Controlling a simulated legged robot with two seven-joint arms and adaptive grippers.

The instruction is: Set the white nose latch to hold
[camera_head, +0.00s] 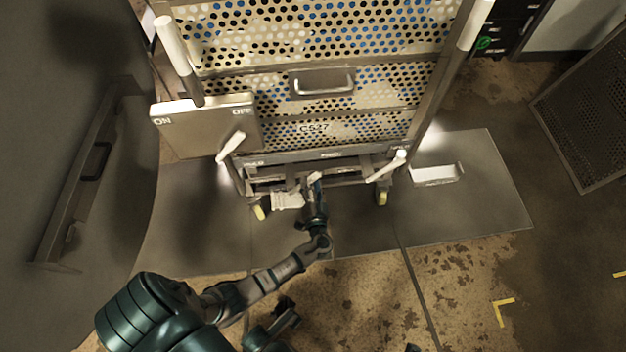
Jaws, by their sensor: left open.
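The wheeled cart (329,156) with perforated sides stands in the middle, and its low front frame faces me. A small white piece (314,178) at the middle of that frame looks like the nose latch; its setting is too small to read. My left gripper (314,190) is at the frame's middle, right below this white piece, and is open. I cannot tell whether it touches the piece. The fingers are small and partly merge with the frame behind them.
White levers stand at the frame's left (230,147) and right (386,167). A box marked ON and OFF (207,125) is at the left. A white plate (287,199) lies left of my gripper. A white bracket (437,174) is on the floor plate. A perforated panel (590,110) stands right.

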